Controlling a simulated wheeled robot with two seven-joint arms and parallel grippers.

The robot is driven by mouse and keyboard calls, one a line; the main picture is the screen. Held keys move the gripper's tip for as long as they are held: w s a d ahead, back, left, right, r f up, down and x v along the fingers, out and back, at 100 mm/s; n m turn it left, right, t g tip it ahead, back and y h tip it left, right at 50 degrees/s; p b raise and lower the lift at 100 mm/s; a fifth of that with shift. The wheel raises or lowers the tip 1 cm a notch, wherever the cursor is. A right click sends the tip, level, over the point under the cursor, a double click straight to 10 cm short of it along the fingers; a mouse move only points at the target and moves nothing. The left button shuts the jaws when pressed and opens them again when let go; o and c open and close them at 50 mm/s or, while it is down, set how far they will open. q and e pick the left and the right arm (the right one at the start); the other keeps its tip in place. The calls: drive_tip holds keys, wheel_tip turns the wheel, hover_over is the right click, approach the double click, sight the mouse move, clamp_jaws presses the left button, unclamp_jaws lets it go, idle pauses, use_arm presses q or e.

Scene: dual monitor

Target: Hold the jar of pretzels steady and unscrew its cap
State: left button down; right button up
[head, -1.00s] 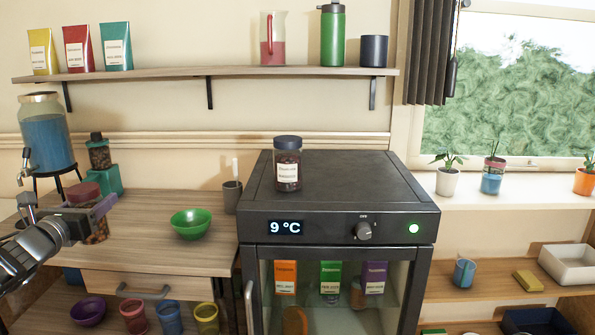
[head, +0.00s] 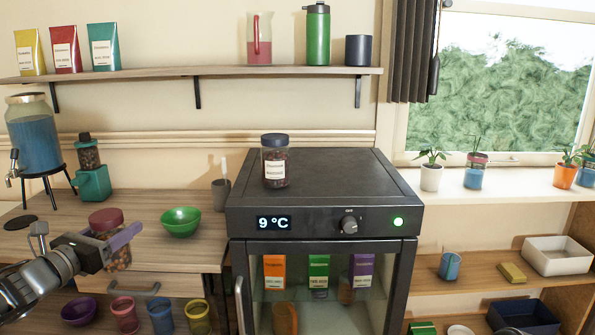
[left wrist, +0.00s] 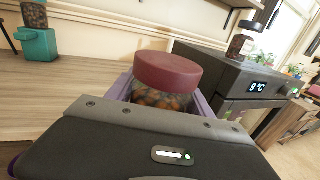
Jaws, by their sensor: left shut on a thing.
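A jar with a dark red cap (head: 106,217) and orange-brown lumps inside is in my left gripper (head: 118,243), whose purple fingers are shut around its body. The jar stands upright, at the front edge of the wooden table. I cannot tell whether it touches the table. In the left wrist view the cap (left wrist: 168,71) is on the jar, and the lumps (left wrist: 162,100) show below it between the fingers (left wrist: 165,104). No label can be read on it. My right gripper is not in view.
A green bowl (head: 181,222) and a teal grinder (head: 91,183) stand on the wooden table (head: 150,205). A black-capped jar (head: 275,161) stands on the dark fridge (head: 335,180) to the right. A drinks dispenser (head: 33,135) is at the back left.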

use_arm(q)
drive_tip(key=s+d+f+m+g+h, duration=0.3)
drive_tip(key=s+d+f+m+h, duration=0.15)
drive_tip(key=s+d+f, duration=0.55)
drive_tip(key=s+d+f+m+g+h, duration=0.4)
drive_tip(key=s+d+f, duration=0.3)
drive_tip(key=d+f, duration=0.45)
wheel_tip(320, 180, up, 12)
drive_tip(key=a+n+p, duration=0.1)
drive_tip(key=p, duration=1.8)
drive_tip(key=shift+a+h, duration=0.2)
drive_tip(key=shift+h, duration=0.25)
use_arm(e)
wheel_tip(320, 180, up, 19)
use_arm(q)
drive_tip(key=shift+d, duration=0.1)
drive_tip(key=w+d+f+m+g+h, duration=0.1)
drive_tip(key=d+m+g, duration=0.3)
drive_tip(key=d+g, duration=0.2)
drive_tip(key=w+d+f+m+g+h, duration=0.1)
drive_tip(key=d+m+g, duration=0.3)
drive_tip(key=d, duration=0.5)
drive_tip(key=shift+d+g+h, duration=0.15)
drive_tip(key=shift+g+h, duration=0.55)
drive_tip(key=shift+g, duration=0.2)
drive_tip(key=shift+f, duration=0.1)
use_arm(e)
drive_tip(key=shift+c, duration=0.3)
